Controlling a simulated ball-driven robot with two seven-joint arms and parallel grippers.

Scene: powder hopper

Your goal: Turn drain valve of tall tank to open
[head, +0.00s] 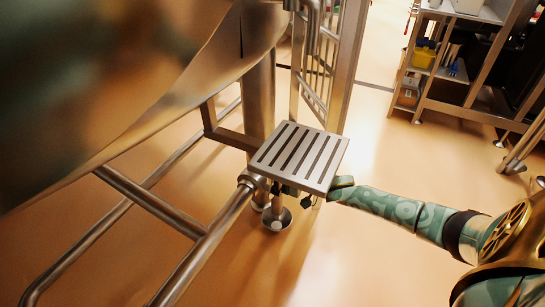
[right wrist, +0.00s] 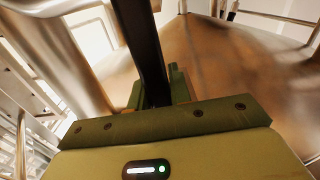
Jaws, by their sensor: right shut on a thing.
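The tall steel tank (head: 110,75) fills the upper left of the head view. My right gripper (head: 320,193) reaches in from the right and is partly hidden beneath a slatted steel step. In the right wrist view my right gripper (right wrist: 165,92) is shut on a long black handle (right wrist: 142,40), which runs up and away between the jaws. The valve body and the handle's pivot are hidden, so I cannot tell how far the valve is turned. My left gripper is not in view.
The slatted step (head: 300,156) sits directly above my right gripper. Steel frame tubes (head: 153,206) run below the tank, and a steel railing (head: 343,65) stands behind the step. A shelf unit (head: 445,65) is at the upper right. The floor between is clear.

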